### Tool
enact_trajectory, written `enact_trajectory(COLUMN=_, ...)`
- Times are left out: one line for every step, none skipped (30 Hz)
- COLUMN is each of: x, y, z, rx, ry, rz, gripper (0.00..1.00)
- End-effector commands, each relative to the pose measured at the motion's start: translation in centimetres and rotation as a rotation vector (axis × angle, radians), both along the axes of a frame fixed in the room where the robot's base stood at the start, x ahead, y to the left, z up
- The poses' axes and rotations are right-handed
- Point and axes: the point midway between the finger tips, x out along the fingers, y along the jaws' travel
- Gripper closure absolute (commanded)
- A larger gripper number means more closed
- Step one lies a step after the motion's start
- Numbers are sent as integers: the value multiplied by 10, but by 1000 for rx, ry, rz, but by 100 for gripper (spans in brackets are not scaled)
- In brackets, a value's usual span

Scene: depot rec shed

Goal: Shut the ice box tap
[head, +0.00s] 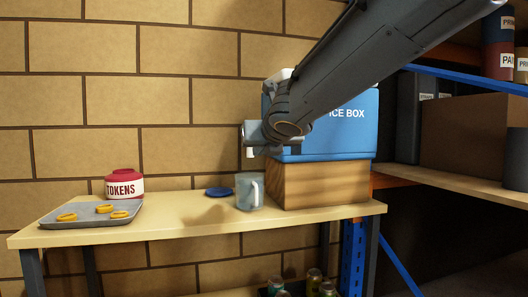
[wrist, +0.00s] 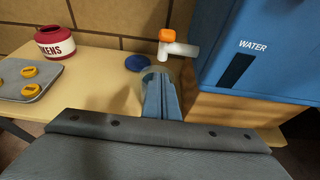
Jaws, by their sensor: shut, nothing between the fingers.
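The blue ice box (head: 345,125) stands on a wooden block; it also fills the upper right of the wrist view (wrist: 225,45). Its white tap (wrist: 182,49) sticks out to the left and has an orange handle (wrist: 167,35) at its outer end. In the head view my arm hides most of the tap. My gripper (wrist: 160,85) is shut and empty, below the tap in the wrist picture and apart from the handle. In the head view my gripper (head: 252,134) is at the box's left side, above a grey mug (head: 245,191). I cannot tell the tap's flow.
The wooden block (head: 320,185) stands on the table's right end. A blue disc (head: 219,192) lies left of the mug. A red and white tokens jar (head: 124,186) and a grey tray (head: 75,219) with yellow tokens are farther left. Shelving with boxes is on the right.

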Motion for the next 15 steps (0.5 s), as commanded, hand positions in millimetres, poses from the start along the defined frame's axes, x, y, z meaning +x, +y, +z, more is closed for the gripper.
enact_trajectory(x=11, y=3, z=-7, rx=0, ry=1, rz=0, gripper=100)
enact_trajectory(x=16, y=4, z=-10, rx=-1, ry=2, rz=0, gripper=100)
enact_trajectory(x=23, y=6, z=-12, rx=1, ry=1, rz=0, gripper=100)
enact_trajectory(x=28, y=8, z=-14, rx=0, ry=2, rz=0, gripper=100)
enact_trajectory(x=30, y=9, z=-8, rx=1, ry=1, rz=0, gripper=100)
enact_trajectory(x=31, y=9, z=0, rx=0, ry=0, rz=0, gripper=100)
enact_trajectory(x=32, y=10, z=4, rx=1, ry=0, rz=0, gripper=100)
enact_trajectory(x=34, y=10, z=7, rx=1, ry=0, rz=0, gripper=100)
enact_trajectory(x=36, y=11, z=10, rx=0, ry=0, rz=0, gripper=100)
enact_trajectory(x=38, y=12, z=12, rx=1, ry=0, rz=0, gripper=100)
enact_trajectory(x=39, y=12, z=15, rx=1, ry=0, rz=0, gripper=100)
enact_trajectory(x=41, y=12, z=17, rx=0, ry=0, rz=0, gripper=100)
enact_trajectory(x=42, y=13, z=18, rx=0, ry=0, rz=0, gripper=100)
enact_trajectory(x=43, y=13, z=19, rx=0, ry=0, rz=0, gripper=100)
enact_trajectory(x=44, y=13, z=21, rx=1, ry=0, rz=0, gripper=100)
